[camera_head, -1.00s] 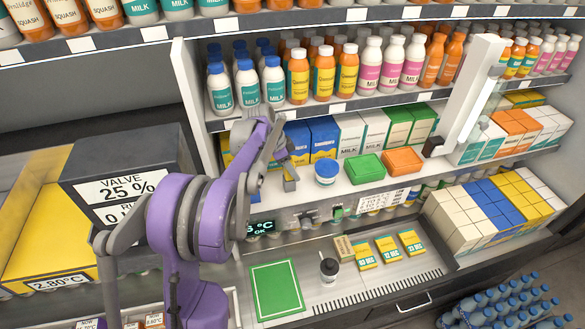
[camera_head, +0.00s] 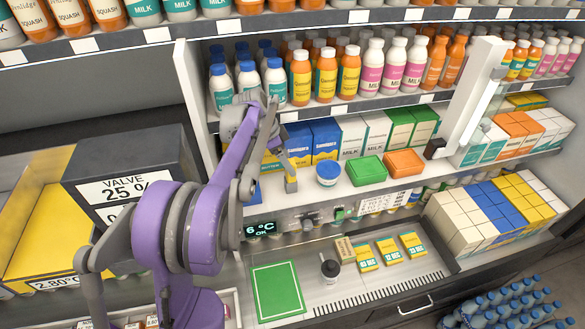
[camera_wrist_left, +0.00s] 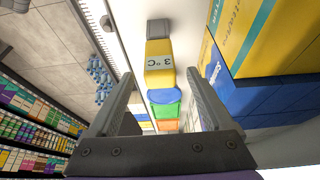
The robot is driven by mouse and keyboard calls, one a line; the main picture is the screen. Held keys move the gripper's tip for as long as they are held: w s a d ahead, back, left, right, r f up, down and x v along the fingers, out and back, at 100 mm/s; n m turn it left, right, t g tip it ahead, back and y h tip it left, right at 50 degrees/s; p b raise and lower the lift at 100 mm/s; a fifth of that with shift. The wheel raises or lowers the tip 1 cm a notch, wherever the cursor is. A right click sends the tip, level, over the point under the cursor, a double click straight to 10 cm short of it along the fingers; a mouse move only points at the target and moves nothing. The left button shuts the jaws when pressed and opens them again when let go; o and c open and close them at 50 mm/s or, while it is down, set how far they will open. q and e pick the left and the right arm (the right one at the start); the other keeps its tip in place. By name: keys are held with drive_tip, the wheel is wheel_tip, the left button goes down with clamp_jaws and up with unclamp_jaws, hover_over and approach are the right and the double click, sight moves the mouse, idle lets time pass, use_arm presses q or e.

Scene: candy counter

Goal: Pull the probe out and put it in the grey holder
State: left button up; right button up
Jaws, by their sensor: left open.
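The probe (camera_wrist_left: 159,63), a yellow body with a "3 °C" display, shows in the left wrist view. The grey holder (camera_wrist_left: 158,28) is a small grey block directly at the probe's far end; whether the probe is seated in it I cannot tell. My right gripper is out of view.
Green (camera_head: 367,170) and orange (camera_head: 404,162) boxes stand right of the tub. Cartons (camera_head: 325,140) line the back, under a shelf of bottles. A dark cup (camera_head: 330,268) and a green mat (camera_head: 277,291) are on the lower counter. The shelf front is narrow.

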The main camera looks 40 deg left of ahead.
use_arm(q)
drive_tip(key=v, duration=0.5)
idle(0.8)
drive_tip(key=s+d+f+n+y, duration=0.1)
drive_tip(key=s+d+f+n, duration=0.15)
drive_tip(key=s+d, duration=0.6)
drive_tip(key=s+d+f+n+y, duration=0.1)
drive_tip(key=s+d+n, duration=0.3)
drive_tip(key=d, duration=0.8)
drive_tip(key=s+d+f+t, duration=0.1)
drive_tip(key=s+d+f, duration=0.1)
drive_tip(key=s, duration=0.3)
drive_tip(key=s+d+f+n, duration=0.1)
drive_tip(key=s+d+f, duration=0.2)
drive_tip(key=s+f, duration=0.1)
drive_tip(key=shift+s+t+y, duration=0.4)
